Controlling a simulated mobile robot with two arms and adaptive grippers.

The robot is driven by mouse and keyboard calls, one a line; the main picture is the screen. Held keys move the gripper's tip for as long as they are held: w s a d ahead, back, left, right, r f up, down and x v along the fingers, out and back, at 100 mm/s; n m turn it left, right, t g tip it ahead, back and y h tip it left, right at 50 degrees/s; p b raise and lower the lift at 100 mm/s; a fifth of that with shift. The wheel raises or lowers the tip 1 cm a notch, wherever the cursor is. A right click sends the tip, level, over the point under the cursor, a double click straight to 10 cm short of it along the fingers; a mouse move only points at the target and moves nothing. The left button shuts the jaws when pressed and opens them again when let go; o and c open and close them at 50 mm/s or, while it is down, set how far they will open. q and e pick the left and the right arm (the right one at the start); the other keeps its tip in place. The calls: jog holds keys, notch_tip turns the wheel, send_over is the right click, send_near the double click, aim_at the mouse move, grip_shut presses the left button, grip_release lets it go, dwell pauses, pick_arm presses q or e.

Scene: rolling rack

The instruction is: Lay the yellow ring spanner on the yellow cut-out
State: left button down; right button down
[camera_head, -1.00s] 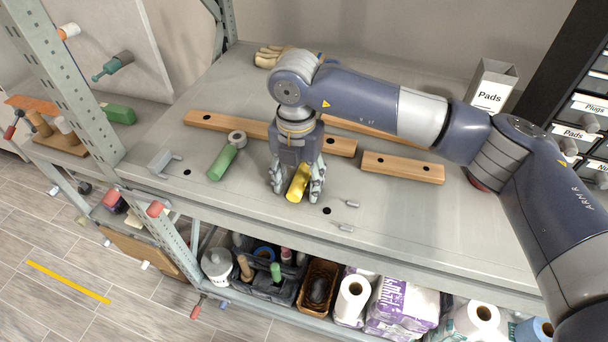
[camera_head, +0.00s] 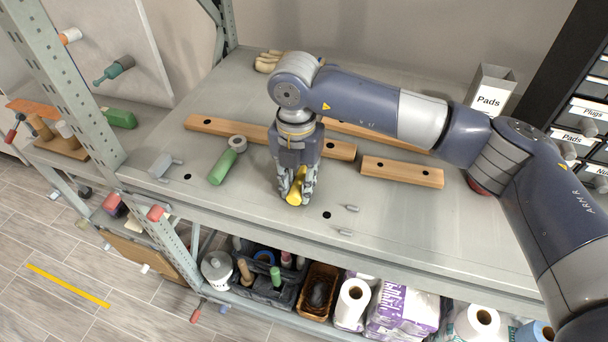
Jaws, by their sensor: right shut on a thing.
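My right gripper (camera_head: 296,184) reaches down to the grey shelf top, its fingers shut on a yellow, rounded piece (camera_head: 294,199). I take this piece to be the yellow ring spanner. Its lower end shows between and below the fingertips, at or close to the shelf surface. The rest of it is hidden by the fingers, and no ring end shows. I cannot make out a yellow cut-out in this view. My left gripper is not in view.
Wooden bars with holes (camera_head: 402,171) lie behind and to the right. Small metal pins (camera_head: 352,209) lie near the front edge. The shelf top (camera_head: 430,225) is clear at front right.

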jog(key=shift+r+p, duration=0.9)
jog(key=shift+r, duration=1.9)
